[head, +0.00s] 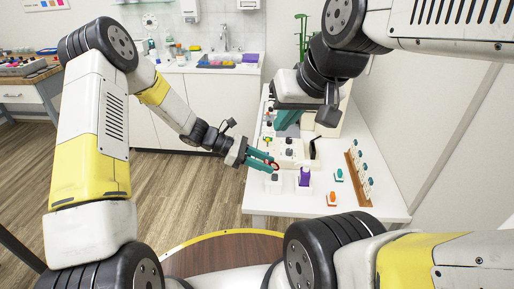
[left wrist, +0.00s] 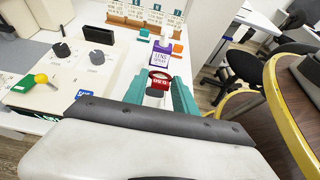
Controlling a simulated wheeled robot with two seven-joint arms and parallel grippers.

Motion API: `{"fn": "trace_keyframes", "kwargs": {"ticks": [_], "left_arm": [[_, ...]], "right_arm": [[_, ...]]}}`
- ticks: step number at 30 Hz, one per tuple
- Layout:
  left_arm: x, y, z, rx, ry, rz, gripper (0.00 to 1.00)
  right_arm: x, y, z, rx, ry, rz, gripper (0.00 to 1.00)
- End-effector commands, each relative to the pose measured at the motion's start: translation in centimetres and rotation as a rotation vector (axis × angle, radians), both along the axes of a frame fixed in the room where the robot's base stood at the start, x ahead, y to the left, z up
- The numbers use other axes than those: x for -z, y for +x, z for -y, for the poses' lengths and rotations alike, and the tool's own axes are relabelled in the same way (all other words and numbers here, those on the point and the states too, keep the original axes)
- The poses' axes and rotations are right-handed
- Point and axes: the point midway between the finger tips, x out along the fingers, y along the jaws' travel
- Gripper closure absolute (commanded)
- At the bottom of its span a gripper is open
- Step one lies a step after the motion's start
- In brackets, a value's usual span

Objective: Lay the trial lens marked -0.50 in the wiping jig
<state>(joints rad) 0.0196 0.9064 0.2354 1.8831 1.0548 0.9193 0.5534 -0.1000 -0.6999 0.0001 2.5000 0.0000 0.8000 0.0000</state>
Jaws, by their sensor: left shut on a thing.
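My left gripper (head: 268,162) is shut on a red-rimmed trial lens (head: 275,166), held above the near left part of the white table. In the left wrist view the lens (left wrist: 160,77) sits between the teal fingertips of this gripper (left wrist: 160,92). Its tab carries small white figures that look like 0.50; I cannot read the sign. A small white block with a dark top (head: 275,184) stands just below the gripper; I cannot tell whether it is the wiping jig. My right gripper (head: 288,119) is over the table farther back, its opening unclear.
A purple lens spray bottle (head: 304,177) stands right of the lens. A wooden card rack (head: 359,180) lines the right side, with small orange (head: 332,198) and teal (head: 339,175) items before it. A cream panel with dark knobs (left wrist: 78,66) lies to the left in the wrist view.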

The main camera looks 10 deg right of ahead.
Motion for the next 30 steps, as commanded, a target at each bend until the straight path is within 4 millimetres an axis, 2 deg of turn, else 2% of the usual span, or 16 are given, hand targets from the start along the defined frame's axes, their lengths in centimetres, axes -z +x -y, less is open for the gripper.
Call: {"fn": "trace_keyframes", "kwargs": {"ticks": [15, 30], "left_arm": [[3.0, 0.0, 0.0, -0.003, 0.001, -0.001, 1.0], [3.6, 0.0, -0.1, -0.003, 0.001, -0.001, 1.0]], "right_arm": [[0.0, 0.0, 0.0, 0.0, 0.0, 0.0, 1.0], [0.0, 0.0, 0.0, 0.0, 0.0, 0.0, 1.0]]}}
